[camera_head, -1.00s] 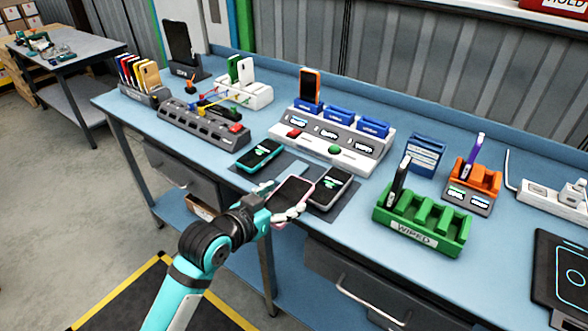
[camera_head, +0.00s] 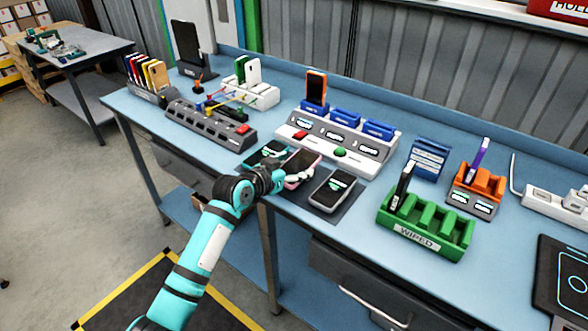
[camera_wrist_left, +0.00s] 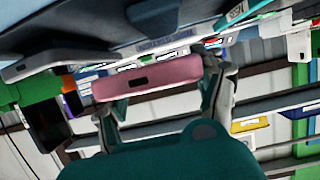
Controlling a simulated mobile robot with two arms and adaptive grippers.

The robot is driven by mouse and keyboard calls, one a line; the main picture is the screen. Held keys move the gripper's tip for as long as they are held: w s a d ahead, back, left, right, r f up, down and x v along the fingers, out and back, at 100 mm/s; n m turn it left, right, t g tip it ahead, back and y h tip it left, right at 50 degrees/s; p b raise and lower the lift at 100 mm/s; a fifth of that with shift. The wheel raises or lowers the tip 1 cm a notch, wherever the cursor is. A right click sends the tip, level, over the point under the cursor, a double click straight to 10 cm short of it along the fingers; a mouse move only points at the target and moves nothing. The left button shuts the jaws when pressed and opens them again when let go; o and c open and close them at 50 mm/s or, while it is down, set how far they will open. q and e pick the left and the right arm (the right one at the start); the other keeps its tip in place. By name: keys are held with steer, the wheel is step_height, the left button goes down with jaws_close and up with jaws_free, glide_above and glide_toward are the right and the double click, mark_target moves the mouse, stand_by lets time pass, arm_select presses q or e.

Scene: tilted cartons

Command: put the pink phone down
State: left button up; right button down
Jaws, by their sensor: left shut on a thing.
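The pink phone (camera_head: 302,164) shows in the head view between a teal phone and a grey phone, near the front edge of the bench. My left gripper (camera_head: 288,176) is shut on it from the front. In the left wrist view the pink phone (camera_wrist_left: 148,78) lies edge-on between the two fingers, with the bench surface close by. Whether it touches the mat is hard to tell. The teal phone (camera_head: 267,153) is partly hidden by my gripper and the pink phone. The grey phone (camera_head: 333,190) lies on the dark mat (camera_head: 347,205). My right gripper is not in view.
A grey-white dock (camera_head: 340,142) with blue slots and an orange phone stands behind. A green rack (camera_head: 425,225) labelled WIPED, holding a black phone, stands to the right. A grey strip with slots (camera_head: 208,125) stands left. Bare bench shows in front of the green rack.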

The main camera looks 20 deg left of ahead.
mark_target(294, 172)
arm_select(q)
steer(key=shift+w+a, duration=0.15)
steer(key=shift+w, duration=0.55)
steer(key=shift+w+a, duration=0.1)
steer(key=shift+w, duration=0.6)
step_height(294, 172, down, 3)
steer(key=shift+f+p, duration=0.1)
steer(key=shift+p, duration=0.55)
steer(key=shift+s, duration=0.1)
steer(key=shift+f, duration=0.2)
steer(key=o, duration=1.3)
steer(key=shift+o, duration=0.2)
